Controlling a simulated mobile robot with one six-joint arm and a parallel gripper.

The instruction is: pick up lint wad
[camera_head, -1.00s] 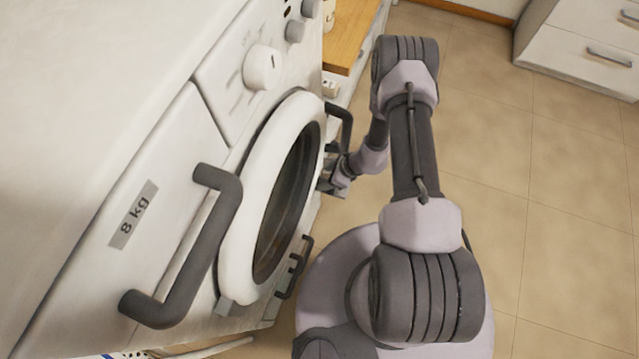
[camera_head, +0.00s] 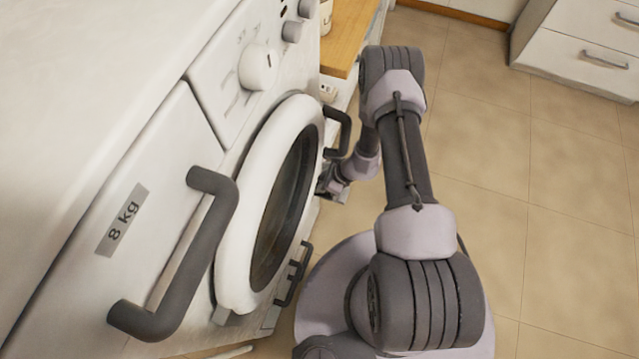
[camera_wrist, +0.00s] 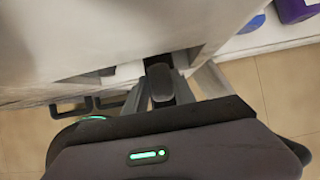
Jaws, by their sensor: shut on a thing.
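My gripper (camera_head: 333,184) is low beside the white front-loading machine, just right of its round door (camera_head: 231,262) in the head view. In the wrist view my gripper (camera_wrist: 165,82) is shut on a small dark thing, close against a pale panel. The thing's shape and edges are unclear, and I cannot tell whether it is the lint wad. No lint wad can be clearly made out in either view.
A thick grey handle (camera_head: 190,262) sticks out from the machine front. Another dark handle (camera_head: 342,138) is just above my gripper. A wooden top (camera_head: 347,38) lies behind. Tiled floor (camera_head: 490,190) is free to the right. A purple container (camera_wrist: 294,10) shows in the wrist view.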

